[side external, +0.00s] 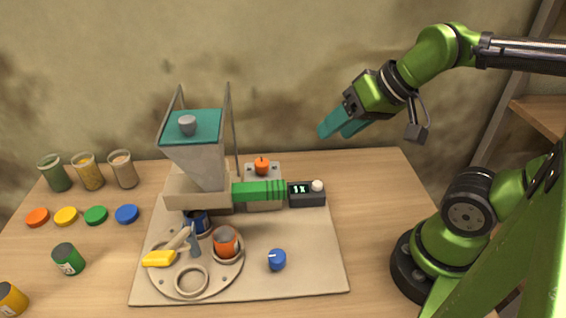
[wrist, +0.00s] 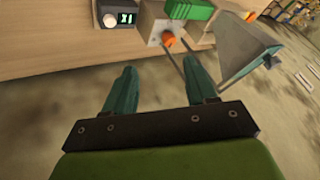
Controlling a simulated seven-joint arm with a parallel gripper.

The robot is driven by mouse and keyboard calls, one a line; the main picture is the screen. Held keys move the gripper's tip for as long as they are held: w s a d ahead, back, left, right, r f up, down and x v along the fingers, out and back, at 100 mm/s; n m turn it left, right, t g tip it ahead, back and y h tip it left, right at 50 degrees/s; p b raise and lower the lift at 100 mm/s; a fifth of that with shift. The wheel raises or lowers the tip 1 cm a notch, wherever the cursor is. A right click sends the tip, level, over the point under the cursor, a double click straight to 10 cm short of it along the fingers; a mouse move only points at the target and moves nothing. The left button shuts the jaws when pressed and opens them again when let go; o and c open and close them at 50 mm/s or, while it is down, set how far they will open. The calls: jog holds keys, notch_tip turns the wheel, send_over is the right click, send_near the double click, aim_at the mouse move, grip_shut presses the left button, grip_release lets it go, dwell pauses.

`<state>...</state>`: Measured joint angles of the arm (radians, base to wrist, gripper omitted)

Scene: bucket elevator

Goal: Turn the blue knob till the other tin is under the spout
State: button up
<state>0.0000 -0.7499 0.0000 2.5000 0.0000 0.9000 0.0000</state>
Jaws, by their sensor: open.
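The blue knob (side external: 277,260) stands on the base board at the front right of the round turntable (side external: 165,284). A blue tin (side external: 197,222) sits at the back of the turntable, under the hopper (side external: 200,160), partly hidden. An orange tin (side external: 225,241) sits in a holder at the turntable's right side. The spout itself is hard to make out. My gripper (side external: 331,133) is open and empty, raised in the air behind and to the right of the machine, far from the knob. In the wrist view my gripper's teal fingers (wrist: 162,82) are spread with nothing between them.
Jars, coloured lids and tins are at left. The board right of the knob is clear.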

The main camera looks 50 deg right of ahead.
dwell(0.3)
jog(key=shift+o, duration=0.6)
jog(key=g+h, duration=0.2)
jog(key=g, duration=0.5)
send_over(276, 254)
notch_tip(276, 254, down, 6)
notch_tip(276, 254, down, 16)
